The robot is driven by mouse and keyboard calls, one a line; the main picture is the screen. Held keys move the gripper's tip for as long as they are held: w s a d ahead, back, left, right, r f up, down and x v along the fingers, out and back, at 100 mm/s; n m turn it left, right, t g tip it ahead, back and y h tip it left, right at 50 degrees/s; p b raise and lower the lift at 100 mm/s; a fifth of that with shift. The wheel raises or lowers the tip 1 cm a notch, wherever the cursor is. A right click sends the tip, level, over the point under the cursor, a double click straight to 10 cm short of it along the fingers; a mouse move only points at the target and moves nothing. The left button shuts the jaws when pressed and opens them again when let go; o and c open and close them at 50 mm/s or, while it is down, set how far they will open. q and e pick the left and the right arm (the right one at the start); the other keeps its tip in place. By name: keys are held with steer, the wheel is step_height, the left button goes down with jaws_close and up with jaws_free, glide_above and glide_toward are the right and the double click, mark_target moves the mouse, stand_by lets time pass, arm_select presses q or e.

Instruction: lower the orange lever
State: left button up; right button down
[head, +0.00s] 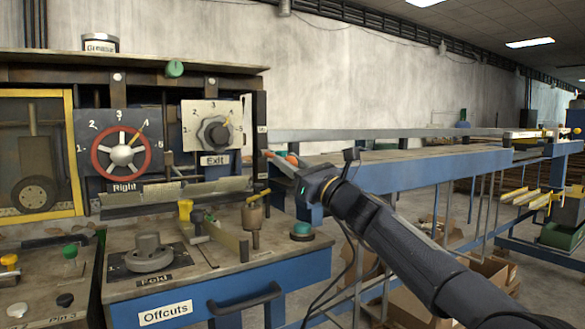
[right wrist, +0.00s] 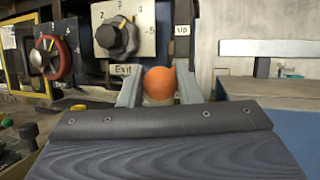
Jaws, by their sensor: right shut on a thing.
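The orange lever's round knob (right wrist: 159,82) sits between the two fingers of my right gripper (right wrist: 160,92) in the right wrist view. The fingers are shut on it, one on each side. In the head view the orange knob (head: 291,159) shows as a small patch beside my right gripper (head: 284,164), just right of the machine's panel edge. The lever's shaft is hidden behind the gripper. An "Up" label (right wrist: 182,29) is above and right of the knob. My left gripper is not in view.
The Exit dial (head: 215,133) and the red Right handwheel (head: 121,152) are left of the gripper. A long blue-sided table (head: 400,178) extends right, behind my right arm.

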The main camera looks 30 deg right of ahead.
steer(key=shift+w+f+b, duration=0.25)
steer(key=shift+f+b, duration=0.4)
steer(key=shift+f, duration=0.55)
steer(key=shift+a+f, duration=0.1)
steer(key=shift+f, duration=0.05)
steer(key=c, duration=1.1)
jaws_free()
steer(key=shift+b+v, duration=0.9)
steer(key=shift+v, duration=2.95)
